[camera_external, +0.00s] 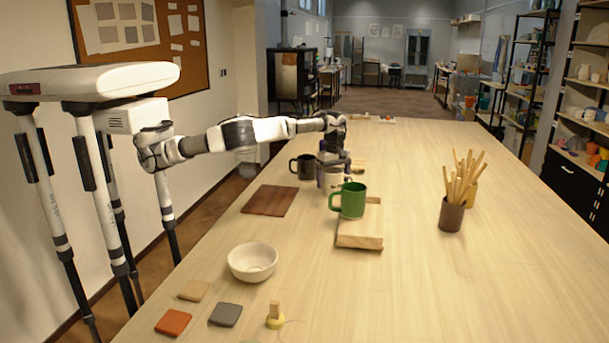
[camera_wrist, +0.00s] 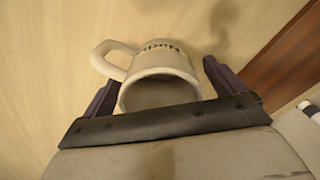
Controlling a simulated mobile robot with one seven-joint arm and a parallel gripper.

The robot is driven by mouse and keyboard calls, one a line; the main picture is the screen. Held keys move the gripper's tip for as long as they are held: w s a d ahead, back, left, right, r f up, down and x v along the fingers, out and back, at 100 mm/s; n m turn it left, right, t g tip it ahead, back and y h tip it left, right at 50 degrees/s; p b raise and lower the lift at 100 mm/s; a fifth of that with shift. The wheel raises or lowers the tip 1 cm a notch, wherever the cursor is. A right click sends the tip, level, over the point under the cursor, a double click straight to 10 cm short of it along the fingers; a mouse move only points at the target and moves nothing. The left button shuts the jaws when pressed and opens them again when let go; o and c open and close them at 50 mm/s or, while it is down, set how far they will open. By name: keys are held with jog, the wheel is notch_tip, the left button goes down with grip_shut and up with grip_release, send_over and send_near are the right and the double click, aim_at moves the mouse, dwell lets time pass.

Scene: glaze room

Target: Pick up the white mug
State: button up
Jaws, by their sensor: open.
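The white mug (camera_wrist: 162,65) lies in the middle of the wrist view, with its round mouth nearest me, its handle to the left and dark lettering on its side. My gripper (camera_wrist: 160,82) is open, with one dark finger on each side of the mug's rim. Whether the fingers touch it I cannot tell. In the external view the mug (camera_external: 333,177) is partly hidden behind my gripper (camera_external: 334,176) and the green mug (camera_external: 349,200).
The green mug stands close in front, by a wooden board (camera_external: 360,240). A black mug (camera_external: 303,167) stands just left. A brown board (camera_external: 270,201), a white bowl (camera_external: 252,262) and a brown cup of sticks (camera_external: 451,215) share the table. The table's right side is mostly clear.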

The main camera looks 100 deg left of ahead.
jog(key=shift+f, duration=0.2)
jog(key=c, duration=1.2)
jog(key=shift+c, duration=0.3)
jog(key=shift+r, duration=0.15)
